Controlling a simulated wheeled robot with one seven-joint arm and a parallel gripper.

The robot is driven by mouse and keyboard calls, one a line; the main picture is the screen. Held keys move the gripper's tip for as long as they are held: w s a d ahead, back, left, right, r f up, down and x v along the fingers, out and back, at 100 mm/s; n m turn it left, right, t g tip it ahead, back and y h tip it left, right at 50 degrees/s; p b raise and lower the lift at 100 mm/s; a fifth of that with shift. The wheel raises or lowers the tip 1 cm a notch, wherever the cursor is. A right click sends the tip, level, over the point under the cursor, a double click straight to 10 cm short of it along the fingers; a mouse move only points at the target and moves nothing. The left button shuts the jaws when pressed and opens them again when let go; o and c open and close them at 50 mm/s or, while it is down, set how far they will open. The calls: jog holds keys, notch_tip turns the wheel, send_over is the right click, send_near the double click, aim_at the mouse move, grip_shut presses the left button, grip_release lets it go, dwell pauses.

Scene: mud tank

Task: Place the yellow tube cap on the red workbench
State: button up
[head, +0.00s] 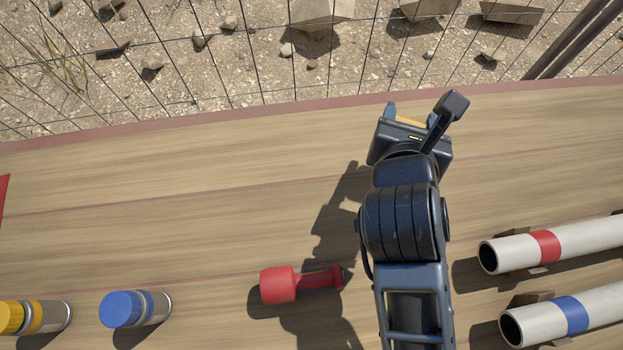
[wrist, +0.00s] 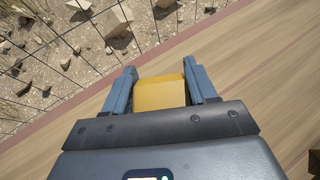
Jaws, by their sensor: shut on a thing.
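My gripper (head: 410,116) is at the far side of the wooden deck, near its red edge. In the wrist view its two blue fingers (wrist: 160,78) are shut on a yellow, blocky-looking piece, which I take as the yellow tube cap (wrist: 160,93). The cap is held above the deck; how high I cannot tell. A red patch (head: 3,198) is cut off at the left edge; whether it is the red workbench I cannot tell.
A red plug-like piece (head: 279,285) lies on the wooden deck (head: 200,230). A blue-capped cylinder (head: 122,309) and a yellow-capped one (head: 12,317) are at lower left. White pipes with red (head: 545,246) and blue (head: 572,314) bands lie at right. A wire fence (head: 262,60) runs beyond the deck.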

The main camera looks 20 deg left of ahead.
jog(key=s+a+r+n+g+y, duration=0.1)
jog(key=s+a+r+n+y, duration=0.15)
jog(key=s+a, duration=0.6)
jog(key=s+a+r+n+g+y, duration=0.1)
jog(key=s+a+r+n+y, duration=0.15)
jog(key=s+a, duration=0.6)
jog(key=shift+t+y, duration=0.3)
jog(key=s+a+f, duration=0.1)
jog(key=a+f, duration=0.1)
jog(key=a, duration=0.1)
jog(key=s+a+f, duration=0.1)
jog(key=a+f, duration=0.4)
jog(key=a, duration=0.1)
jog(key=shift+s+a+f, duration=0.2)
jog(key=shift+s+a, duration=0.2)
jog(key=shift+f, duration=2)
jog(key=shift+f, duration=0.1)
jog(key=o, duration=1)
jog(key=shift+o, duration=0.2)
